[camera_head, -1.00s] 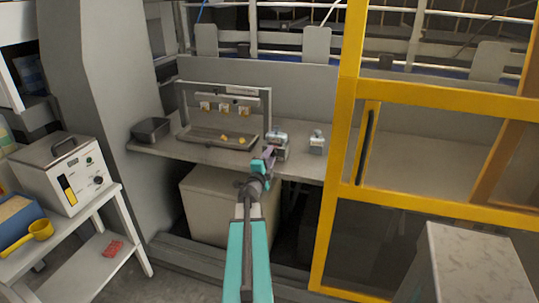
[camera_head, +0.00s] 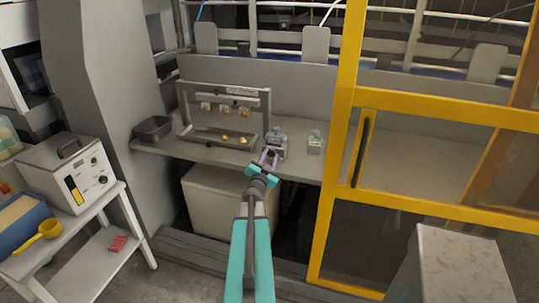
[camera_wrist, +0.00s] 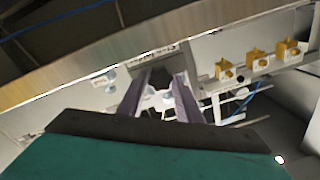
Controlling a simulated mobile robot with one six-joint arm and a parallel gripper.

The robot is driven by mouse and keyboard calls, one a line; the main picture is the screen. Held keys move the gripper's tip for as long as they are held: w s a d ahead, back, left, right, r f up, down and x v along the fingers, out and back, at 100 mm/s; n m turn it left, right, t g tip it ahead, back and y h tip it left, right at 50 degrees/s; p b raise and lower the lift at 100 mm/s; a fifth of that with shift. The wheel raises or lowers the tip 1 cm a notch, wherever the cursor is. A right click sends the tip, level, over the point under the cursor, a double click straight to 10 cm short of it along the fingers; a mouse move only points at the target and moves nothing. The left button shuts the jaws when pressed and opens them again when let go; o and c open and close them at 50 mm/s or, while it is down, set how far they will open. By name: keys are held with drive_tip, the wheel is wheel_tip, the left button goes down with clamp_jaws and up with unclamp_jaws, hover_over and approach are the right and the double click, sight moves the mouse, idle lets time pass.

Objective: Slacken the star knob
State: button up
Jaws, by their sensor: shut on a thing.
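My gripper (camera_head: 269,154) reaches to the front of a small grey unit (camera_head: 276,136) on the bench, right of the metal frame. In the wrist view the two purple-grey fingers (camera_wrist: 160,92) close on a dark piece (camera_wrist: 160,76), which appears to be the star knob. The fingers and the unit's body hide most of it, so its lobes and how tight it is cannot be made out. In the head view the knob is too small to tell apart from the fingertips.
A metal frame (camera_head: 182,103) with brass blocks (camera_head: 225,109) stands to the left. A grey bin (camera_head: 153,129) sits at the bench's left end. A second small unit (camera_head: 315,142) is to the right, before the yellow guard post (camera_head: 341,120). A beige box (camera_head: 215,195) is below.

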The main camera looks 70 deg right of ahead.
drive_tip(key=shift+s+d+r+n+p, duration=0.1)
drive_tip(key=shift+r+n+p, duration=0.3)
drive_tip(key=shift+n, duration=0.4)
drive_tip(key=shift+f, duration=0.15)
drive_tip(key=o, duration=1)
drive_tip(key=shift+o, duration=0.2)
drive_tip(key=shift+f, duration=0.15)
